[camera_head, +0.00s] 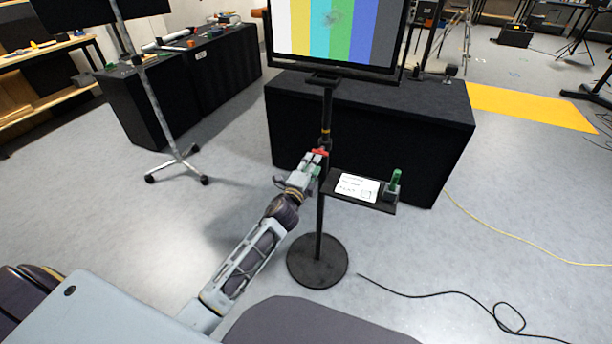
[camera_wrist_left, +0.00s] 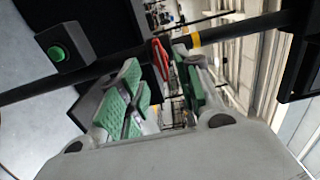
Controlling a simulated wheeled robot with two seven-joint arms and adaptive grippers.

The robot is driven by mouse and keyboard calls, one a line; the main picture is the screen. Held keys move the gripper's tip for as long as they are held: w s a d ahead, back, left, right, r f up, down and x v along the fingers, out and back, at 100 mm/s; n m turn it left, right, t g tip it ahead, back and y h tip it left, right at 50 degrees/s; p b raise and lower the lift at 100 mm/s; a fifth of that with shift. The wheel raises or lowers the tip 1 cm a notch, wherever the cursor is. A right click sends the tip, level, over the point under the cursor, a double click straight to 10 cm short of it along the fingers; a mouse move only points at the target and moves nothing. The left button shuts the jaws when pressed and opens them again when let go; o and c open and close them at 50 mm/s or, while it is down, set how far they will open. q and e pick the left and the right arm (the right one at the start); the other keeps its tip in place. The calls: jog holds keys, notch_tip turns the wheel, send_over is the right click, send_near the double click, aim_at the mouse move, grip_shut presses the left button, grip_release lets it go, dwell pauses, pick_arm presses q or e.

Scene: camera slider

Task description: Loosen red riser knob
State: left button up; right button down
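The red riser knob (camera_head: 320,152) sits on a thin black upright stand (camera_head: 319,215), just below a yellow band on its pole. My left gripper (camera_head: 313,161) reaches up to the knob from the lower left. In the left wrist view, the red knob (camera_wrist_left: 160,58) shows between the tips of the green-padded fingers of my left gripper (camera_wrist_left: 158,64). The fingers are apart, with a visible gap between them. I cannot tell whether either pad touches the knob. My right gripper is not in view.
A small black shelf (camera_head: 334,199) on the stand holds a white card (camera_head: 357,187) and a box with a green button (camera_head: 391,190). A colour-bar monitor (camera_head: 340,30) is above. A black-draped table (camera_head: 440,130) stands behind. A black cable (camera_head: 420,296) lies on the floor.

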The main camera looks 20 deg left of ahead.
pick_arm(q)
jog(key=shift+s+a, duration=0.1)
jog(key=shift+s, duration=2.4)
jog(key=shift+n, duration=0.5)
